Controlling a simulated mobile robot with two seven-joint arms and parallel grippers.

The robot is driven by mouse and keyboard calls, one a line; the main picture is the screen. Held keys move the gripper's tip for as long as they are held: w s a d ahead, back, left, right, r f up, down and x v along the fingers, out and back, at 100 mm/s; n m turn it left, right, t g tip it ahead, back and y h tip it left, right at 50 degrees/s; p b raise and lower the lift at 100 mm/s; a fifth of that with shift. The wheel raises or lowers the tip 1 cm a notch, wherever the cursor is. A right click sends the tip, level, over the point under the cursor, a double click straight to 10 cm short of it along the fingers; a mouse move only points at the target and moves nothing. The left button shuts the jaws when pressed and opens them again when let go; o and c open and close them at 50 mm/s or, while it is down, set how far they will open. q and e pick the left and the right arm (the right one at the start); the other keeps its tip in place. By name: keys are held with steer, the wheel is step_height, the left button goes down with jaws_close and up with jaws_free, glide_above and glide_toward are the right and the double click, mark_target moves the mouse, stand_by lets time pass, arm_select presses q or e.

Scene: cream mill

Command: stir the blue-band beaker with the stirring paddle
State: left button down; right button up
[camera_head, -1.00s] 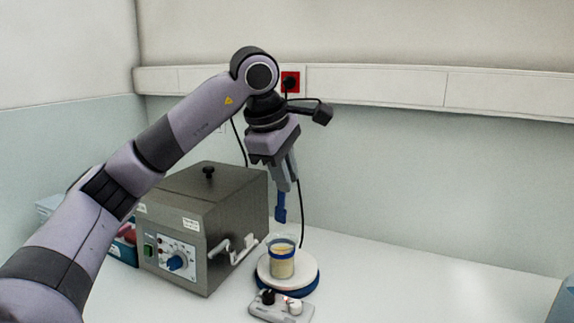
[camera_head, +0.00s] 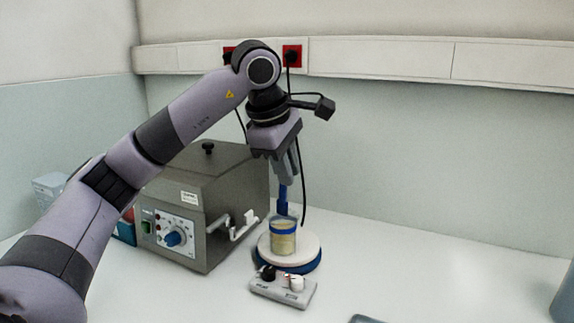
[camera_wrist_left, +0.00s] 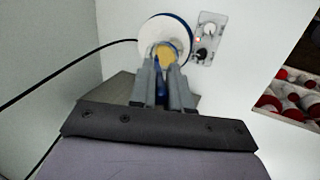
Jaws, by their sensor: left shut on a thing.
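My left gripper (camera_head: 287,172) is shut on the blue stirring paddle (camera_head: 282,196) and points it down, nearly upright. The blue-band beaker (camera_head: 283,240) stands on the round white plate with a blue rim (camera_head: 305,247) and holds a yellowish cream. The paddle's lower end is at the beaker's rim in the head view; I cannot tell whether it is inside or just behind. In the left wrist view the fingers (camera_wrist_left: 163,78) and the blue paddle (camera_wrist_left: 162,92) partly hide the beaker (camera_wrist_left: 166,55). My right gripper is not in view.
A grey metal box with a dial (camera_head: 205,205) stands left of the beaker, its white handle reaching toward the plate. A small control box with knobs (camera_head: 284,287) lies in front. A crate of red-topped items (camera_wrist_left: 295,95) shows at the wrist view's right. The bench at right is mostly clear.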

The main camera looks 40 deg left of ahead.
arm_select(q)
step_height(320, 180, down, 6)
steer(key=b, duration=0.3)
stand_by(0.3)
steer(key=shift+r, duration=0.1)
